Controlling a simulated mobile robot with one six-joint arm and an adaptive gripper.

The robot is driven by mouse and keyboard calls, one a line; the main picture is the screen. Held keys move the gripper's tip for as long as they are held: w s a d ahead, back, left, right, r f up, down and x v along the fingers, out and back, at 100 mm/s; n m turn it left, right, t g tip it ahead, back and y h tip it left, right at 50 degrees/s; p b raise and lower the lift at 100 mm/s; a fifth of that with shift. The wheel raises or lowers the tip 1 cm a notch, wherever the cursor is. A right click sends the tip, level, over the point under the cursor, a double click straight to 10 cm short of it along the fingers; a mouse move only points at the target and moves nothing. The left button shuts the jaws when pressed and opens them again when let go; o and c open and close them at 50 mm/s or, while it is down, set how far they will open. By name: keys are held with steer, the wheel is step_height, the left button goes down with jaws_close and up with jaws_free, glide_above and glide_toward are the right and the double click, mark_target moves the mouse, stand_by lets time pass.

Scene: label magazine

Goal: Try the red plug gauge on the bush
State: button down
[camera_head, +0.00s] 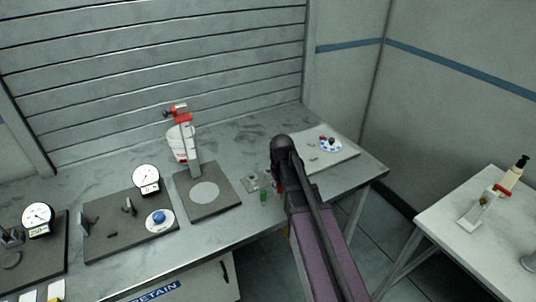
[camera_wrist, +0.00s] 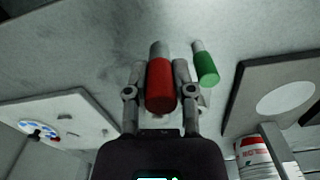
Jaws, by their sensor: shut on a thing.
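My gripper (camera_wrist: 160,88) is shut on the red plug gauge (camera_wrist: 161,86) in the wrist view. The gauge has a red handle and a grey metal end that points away from the palm. In the head view my arm hides most of the gripper and gauge; a bit of red shows beside it. A green plug gauge (camera_wrist: 206,66) is just right of the red one in the wrist view, apart from it; it also shows in the head view (camera_head: 263,196). A small pale metal piece (camera_head: 250,182) lies on the bench beside the green gauge; I cannot tell whether it is the bush.
A stand with a red top (camera_head: 181,112) and dark base (camera_head: 222,208) is left of my arm, a white tub (camera_head: 178,146) behind it. Dial gauges (camera_head: 146,178) stand further left. A pale board (camera_head: 343,156) with a spotted dish (camera_head: 330,146) lies right.

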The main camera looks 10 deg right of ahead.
steer(key=w+r+p, duration=0.3)
steer(key=w, duration=1.3)
steer(key=shift+a, duration=0.45)
steer(key=shift+f, duration=0.1)
steer(key=shift+f+b, duration=1.65)
steer(key=shift+f+b, duration=0.45)
steer(key=shift+b, duration=0.05)
stand_by(0.9)
steer(key=shift+r, duration=0.1)
stand_by(1.4)
steer(key=shift+r+p, duration=2.4)
steer(key=shift+p, duration=0.1)
